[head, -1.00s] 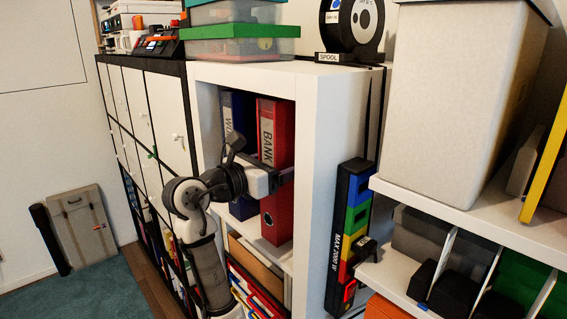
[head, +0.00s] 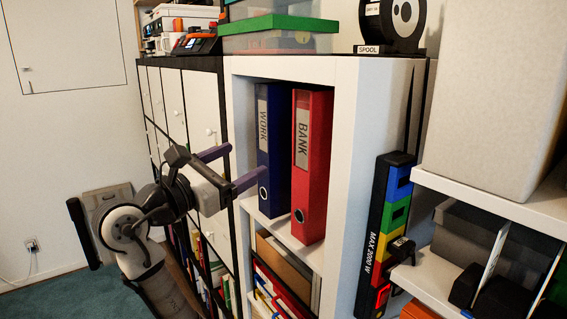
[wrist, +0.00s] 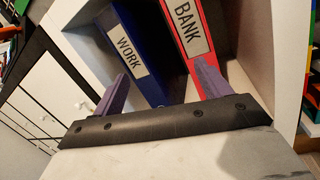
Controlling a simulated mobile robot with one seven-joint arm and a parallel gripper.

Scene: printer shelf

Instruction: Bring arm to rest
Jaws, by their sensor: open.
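My gripper (head: 240,166) is open and empty in the head view, in front of the white shelf's left edge. Its two purple fingers stand apart and point toward the shelf. They also show in the wrist view (wrist: 160,88), with the binders beyond them. My arm reaches up from the lower left of the head view, bent at the elbow. The red BANK binder (head: 312,185) and the blue WORK binder (head: 273,130) stand upright side by side in the shelf compartment, to the right of my gripper. Neither is held.
The white shelf (head: 345,130) frames the binders. White cabinet doors (head: 205,110) are behind my gripper. A colourful power strip (head: 388,225) is on the shelf's right side. A green-lidded box (head: 275,28) and a spool (head: 400,20) stand on top. Floor at lower left looks open.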

